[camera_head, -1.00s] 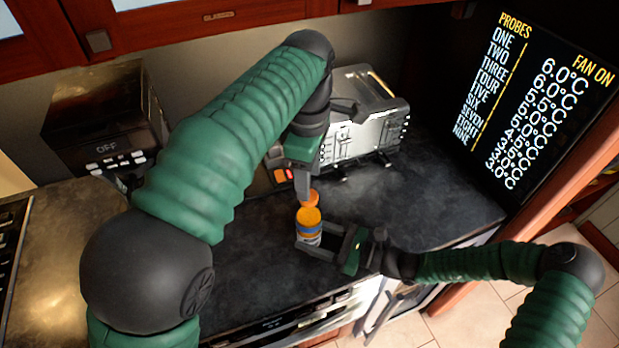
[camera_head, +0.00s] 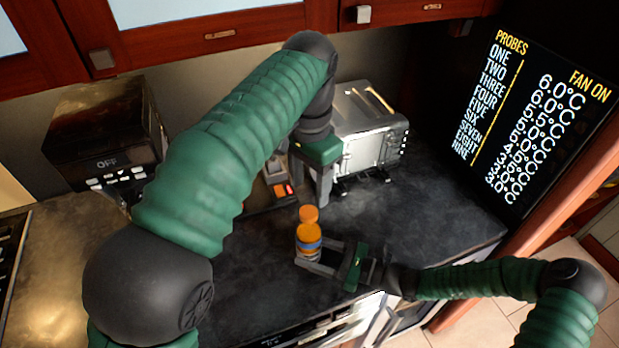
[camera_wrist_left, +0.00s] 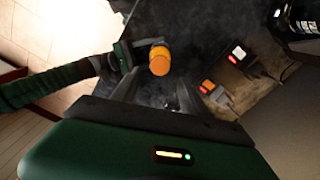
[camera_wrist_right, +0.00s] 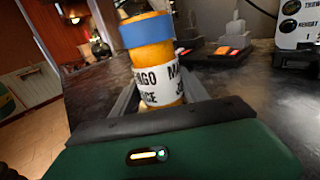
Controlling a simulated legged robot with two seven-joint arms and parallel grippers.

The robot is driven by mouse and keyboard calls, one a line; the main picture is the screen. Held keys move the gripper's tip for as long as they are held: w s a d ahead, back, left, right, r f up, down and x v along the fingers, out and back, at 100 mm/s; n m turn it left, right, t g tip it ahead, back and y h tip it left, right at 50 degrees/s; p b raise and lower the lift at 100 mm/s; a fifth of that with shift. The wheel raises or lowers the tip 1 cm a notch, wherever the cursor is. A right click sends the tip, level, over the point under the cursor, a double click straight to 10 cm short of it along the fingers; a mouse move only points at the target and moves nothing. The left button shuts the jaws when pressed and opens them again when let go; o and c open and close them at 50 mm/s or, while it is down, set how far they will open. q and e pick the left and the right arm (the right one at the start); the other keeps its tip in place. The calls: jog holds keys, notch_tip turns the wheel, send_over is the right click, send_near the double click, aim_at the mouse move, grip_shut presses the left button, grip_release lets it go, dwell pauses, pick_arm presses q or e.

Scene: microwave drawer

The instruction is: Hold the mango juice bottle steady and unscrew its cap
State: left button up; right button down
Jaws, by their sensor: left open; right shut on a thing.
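The mango juice bottle (camera_head: 309,240) is orange with a blue band and an orange cap (camera_head: 308,213) at its top. It stands upright on the dark counter. My right gripper (camera_head: 310,262) is shut around its lower body from the right. My left gripper (camera_head: 311,198) is open just above and behind the cap, pointing down. In the left wrist view, the cap (camera_wrist_left: 160,60) shows beyond the open fingers, apart from them.
A metal toaster (camera_head: 368,130) stands behind, to the right of my left gripper. Sockets with red switches (camera_head: 283,190) lie behind the bottle. A dark appliance (camera_head: 105,130) is at the left and a probe display (camera_head: 530,120) at the right. The counter (camera_head: 430,200) at right is clear.

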aim_at(309, 212)
pick_arm(q)
notch_tip(309, 212, down, 7)
jog(key=shift+r, duration=0.1)
grip_shut()
jog(key=n, duration=0.3)
jog(key=shift+s, duration=0.15)
dwell(0.4)
jog(key=shift+r, duration=0.1)
dwell(0.4)
jog(key=shift+r, duration=1.05)
jog(key=shift+r, duration=0.1)
